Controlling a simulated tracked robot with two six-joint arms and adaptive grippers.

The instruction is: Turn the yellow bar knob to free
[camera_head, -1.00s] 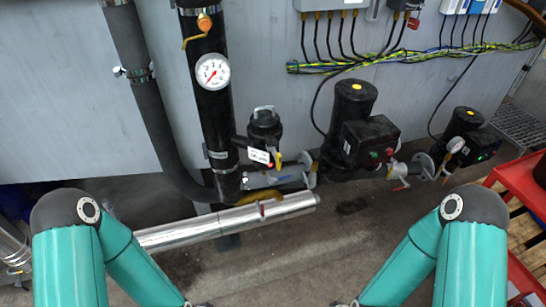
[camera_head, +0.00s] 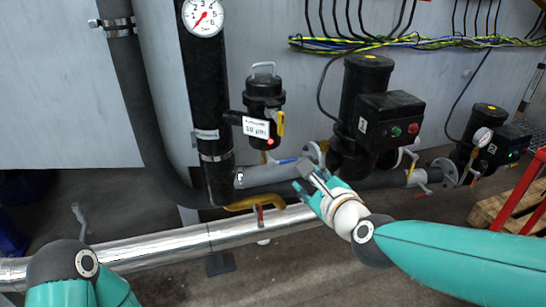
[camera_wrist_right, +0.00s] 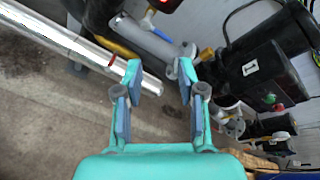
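A small upright yellow bar knob (camera_head: 281,123) sits on the right side of a black canister (camera_head: 264,93) with a white label, in the head view. I cannot make this knob out in the right wrist view. My right gripper (camera_head: 306,178) is below and right of the knob, apart from it, by the grey pipe. In the right wrist view my right gripper (camera_wrist_right: 160,80) is open, its fingers apart with nothing between them. My left arm shows only at the bottom left of the head view; its gripper is out of frame.
A curved yellow lever (camera_head: 258,202) lies by the silver pipe (camera_head: 160,243). The grey pipe (camera_head: 268,175) runs close to my right gripper. A black pump (camera_head: 362,110) with buttons stands to the right, with a pressure gauge (camera_head: 203,17) on the tall black pipe at left.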

